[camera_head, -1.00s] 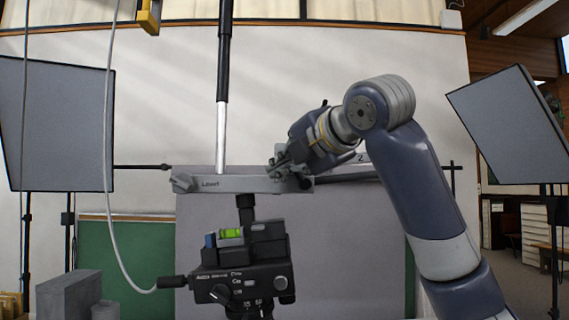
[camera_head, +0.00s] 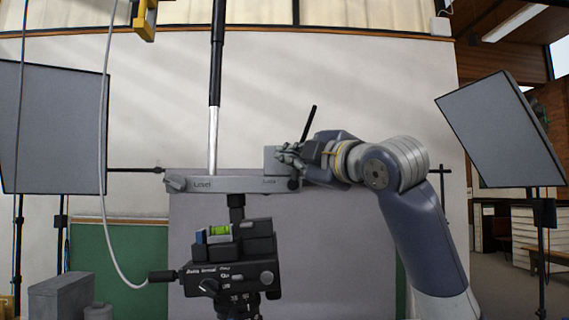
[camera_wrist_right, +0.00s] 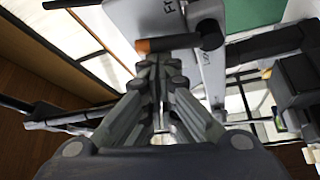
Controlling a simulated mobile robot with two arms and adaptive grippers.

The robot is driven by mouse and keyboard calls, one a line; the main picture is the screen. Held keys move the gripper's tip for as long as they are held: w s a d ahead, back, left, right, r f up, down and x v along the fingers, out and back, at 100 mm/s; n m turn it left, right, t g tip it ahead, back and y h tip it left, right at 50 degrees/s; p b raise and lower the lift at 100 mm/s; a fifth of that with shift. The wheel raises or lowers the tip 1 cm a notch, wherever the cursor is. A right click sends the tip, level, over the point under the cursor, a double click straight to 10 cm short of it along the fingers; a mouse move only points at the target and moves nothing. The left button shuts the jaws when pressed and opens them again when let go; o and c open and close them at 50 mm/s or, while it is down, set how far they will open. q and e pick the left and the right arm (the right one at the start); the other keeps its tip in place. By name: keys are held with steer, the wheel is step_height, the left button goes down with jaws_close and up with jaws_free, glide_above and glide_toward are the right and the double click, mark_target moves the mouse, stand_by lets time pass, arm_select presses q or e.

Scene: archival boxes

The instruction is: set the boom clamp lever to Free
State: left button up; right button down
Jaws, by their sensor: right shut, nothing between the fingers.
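The boom clamp is on a grey bar (camera_head: 225,184) marked "Level" at its left end, above a black camera head (camera_head: 232,275). My right gripper (camera_head: 283,157) is at the bar's right end, shut and empty. In the right wrist view its fingertips (camera_wrist_right: 160,70) are together just below a dark lever (camera_wrist_right: 180,40) with an orange-brown end, which looks like the clamp lever. I cannot tell whether they touch it. The lever lies across a grey plate (camera_wrist_right: 190,75) with partly readable lettering, one label starting with "F". Its exact setting is unclear. My left gripper is out of view.
A black-and-silver pole (camera_head: 215,90) rises behind the bar. A pale cable (camera_head: 103,150) hangs at the left. Grey light panels (camera_head: 55,125) and (camera_head: 502,130) stand on both sides. A grey box (camera_head: 62,298) is at lower left.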

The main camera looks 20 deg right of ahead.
arm_select(q)
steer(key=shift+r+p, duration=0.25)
steer(key=shift+p, duration=0.05)
arm_select(e)
steer(key=shift+s+d+m+t, duration=0.2)
steer(key=shift+d+m+t, duration=0.2)
steer(key=shift+d+m, duration=0.3)
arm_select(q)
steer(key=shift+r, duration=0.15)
arm_select(e)
steer(key=shift+d+f, duration=0.1)
steer(key=shift+d, duration=0.1)
